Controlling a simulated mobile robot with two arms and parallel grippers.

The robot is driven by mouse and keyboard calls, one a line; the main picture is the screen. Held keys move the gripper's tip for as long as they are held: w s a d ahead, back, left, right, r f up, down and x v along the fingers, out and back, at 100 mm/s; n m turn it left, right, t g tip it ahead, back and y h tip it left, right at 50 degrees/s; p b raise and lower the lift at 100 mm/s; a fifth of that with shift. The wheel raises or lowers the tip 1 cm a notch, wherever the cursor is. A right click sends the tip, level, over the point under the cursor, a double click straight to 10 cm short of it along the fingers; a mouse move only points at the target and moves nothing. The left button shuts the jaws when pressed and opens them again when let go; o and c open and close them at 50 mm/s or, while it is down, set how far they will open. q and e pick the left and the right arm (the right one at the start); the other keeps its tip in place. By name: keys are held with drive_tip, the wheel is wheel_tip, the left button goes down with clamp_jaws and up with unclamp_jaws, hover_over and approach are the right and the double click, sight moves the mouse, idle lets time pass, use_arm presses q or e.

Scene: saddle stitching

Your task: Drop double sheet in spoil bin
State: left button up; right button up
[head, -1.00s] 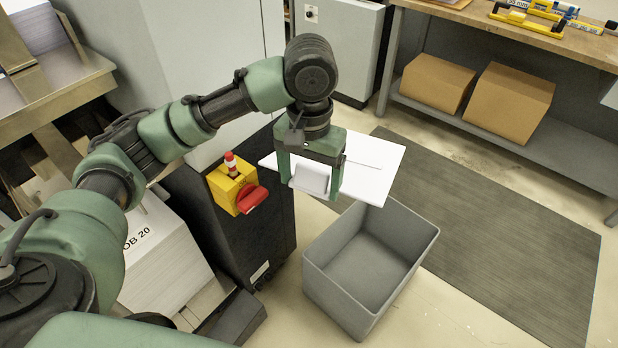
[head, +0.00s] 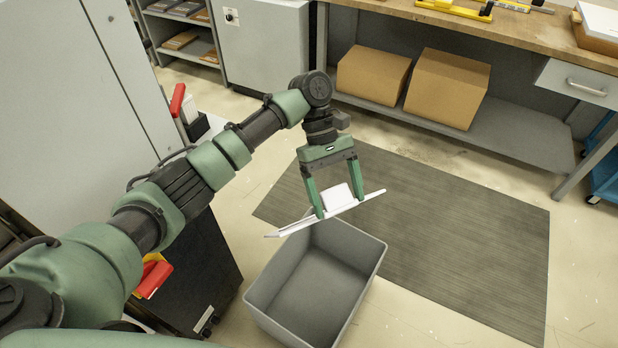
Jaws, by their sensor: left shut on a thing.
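My left gripper (head: 338,203) points down and is shut on the white double sheet (head: 372,196), with a finger on each side of a small pale block-like part. The sheet is tilted and seen nearly edge-on. It hangs above the far rim of the grey spoil bin (head: 318,285). The open bin stands on the floor, and the inside that shows is empty. The gap in height between sheet and bin is hard to judge. My right gripper is not in view.
A dark ribbed mat (head: 450,235) lies right of the bin. A dark machine housing (head: 190,275) with a red-and-yellow switch (head: 153,277) stands left of it. A workbench (head: 480,30) with cardboard boxes (head: 447,88) on its shelf is at the back.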

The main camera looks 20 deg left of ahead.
use_arm(q)
drive_tip(key=w+d+f+n+t+h, duration=0.1)
drive_tip(key=d+f+n+t+h, duration=0.1)
drive_tip(key=d+f+n+h, duration=0.2)
drive_tip(key=shift+w+d+f+n+t+p, duration=0.15)
drive_tip(key=shift+w+d+n+t+p, duration=0.25)
drive_tip(key=shift+d+n, duration=1)
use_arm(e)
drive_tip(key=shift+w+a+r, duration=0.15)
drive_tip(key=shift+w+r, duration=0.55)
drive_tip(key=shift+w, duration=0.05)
use_arm(q)
drive_tip(key=shift+d+m, duration=0.3)
wheel_tip(320, 180, down, 8)
drive_tip(key=b, duration=0.2)
drive_tip(key=shift+r, duration=0.25)
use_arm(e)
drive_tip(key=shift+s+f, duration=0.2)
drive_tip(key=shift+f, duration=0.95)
